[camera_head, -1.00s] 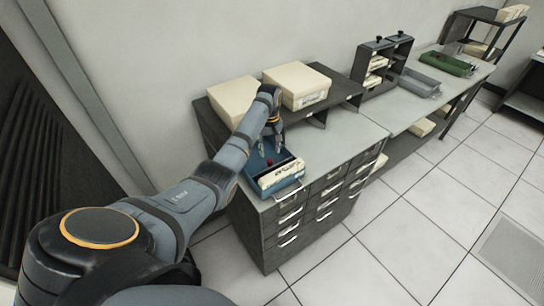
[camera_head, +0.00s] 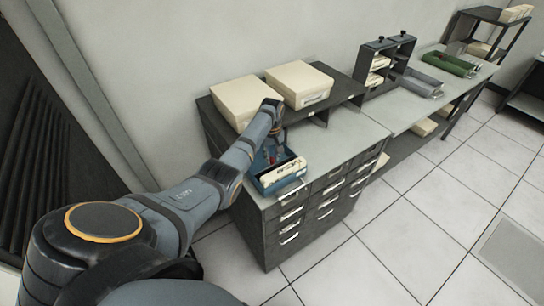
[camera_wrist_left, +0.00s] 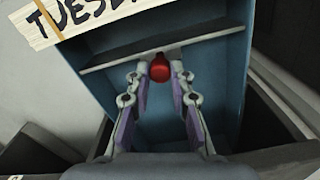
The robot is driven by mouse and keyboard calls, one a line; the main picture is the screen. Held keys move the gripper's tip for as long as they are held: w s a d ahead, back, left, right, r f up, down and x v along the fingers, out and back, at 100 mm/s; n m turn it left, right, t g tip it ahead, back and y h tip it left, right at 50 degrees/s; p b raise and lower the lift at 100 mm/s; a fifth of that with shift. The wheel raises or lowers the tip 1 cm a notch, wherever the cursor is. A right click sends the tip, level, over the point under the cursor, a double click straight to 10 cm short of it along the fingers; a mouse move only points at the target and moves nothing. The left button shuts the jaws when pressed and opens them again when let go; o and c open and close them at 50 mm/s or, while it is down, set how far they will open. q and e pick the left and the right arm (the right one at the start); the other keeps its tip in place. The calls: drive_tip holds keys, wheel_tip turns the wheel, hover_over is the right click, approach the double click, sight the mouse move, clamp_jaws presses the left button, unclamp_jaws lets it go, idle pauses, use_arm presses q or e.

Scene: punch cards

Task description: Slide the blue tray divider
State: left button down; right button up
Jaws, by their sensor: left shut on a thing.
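The blue tray (camera_head: 263,187) stands on the cabinet at its left front corner. Punch cards (camera_head: 284,175) lie at its front end; in the wrist view a cream card marked "TUES..." (camera_wrist_left: 85,12) shows. A thin grey divider (camera_wrist_left: 108,58) crosses the blue tray (camera_wrist_left: 237,62) and carries a red knob (camera_wrist_left: 159,68). My left gripper (camera_wrist_left: 161,80) is shut on the red knob, its two fingers on either side. In the head view my left gripper (camera_head: 273,150) reaches down into the tray; the divider there is mostly hidden. My right gripper is not in view.
Two cream boxes (camera_head: 300,84) sit on a dark raised shelf behind the tray. A grey tray (camera_head: 421,83), a green tray (camera_head: 450,64) and a dark card rack (camera_head: 385,65) stand farther right. The grey cabinet top (camera_head: 345,140) right of the blue tray is clear.

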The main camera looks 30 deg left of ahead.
use_arm(q)
drive_tip(key=shift+w+a+f+b, duration=0.1)
drive_tip(key=shift+w+a+b, duration=0.15)
drive_tip(key=shift+a+b, duration=0.3)
drive_tip(key=shift+a, duration=0.15)
drive_tip(key=c, duration=1.2)
unclamp_jaws()
drive_tip(key=shift+o, duration=0.2)
drive_tip(key=shift+r, duration=0.2)
wheel_tip(320, 180, up, 12)
drive_tip(key=shift+f, duration=0.15)
